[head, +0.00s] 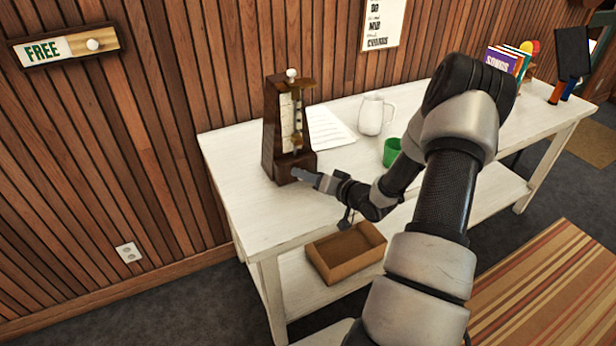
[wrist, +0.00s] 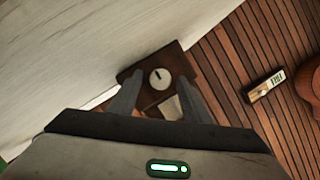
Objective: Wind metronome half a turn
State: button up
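The metronome (head: 271,140) is a dark brown wooden case standing upright at the left end of the white table, with a pale scale and pendulum rod on its front. My gripper (head: 299,173) is at the lower front of the case and hides part of it. In the wrist view the dark wooden case (wrist: 182,66) shows a round white dial (wrist: 160,78) with a black mark, perhaps the winding part. My gripper's two fingers (wrist: 158,88) are spread apart, one on each side of the dial. Whether they touch it I cannot tell.
The white table (head: 245,205) also holds a paper sheet (head: 327,128), a white pitcher (head: 370,115) and a green cup (head: 391,152). An open cardboard box (head: 347,270) is on the lower shelf. The wooden wall (head: 150,160) is close behind the metronome.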

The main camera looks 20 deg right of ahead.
jog(key=p+v, duration=0.2)
jog(key=v, duration=1.5)
jog(key=shift+s, duration=0.15)
jog(key=shift+r, duration=0.15)
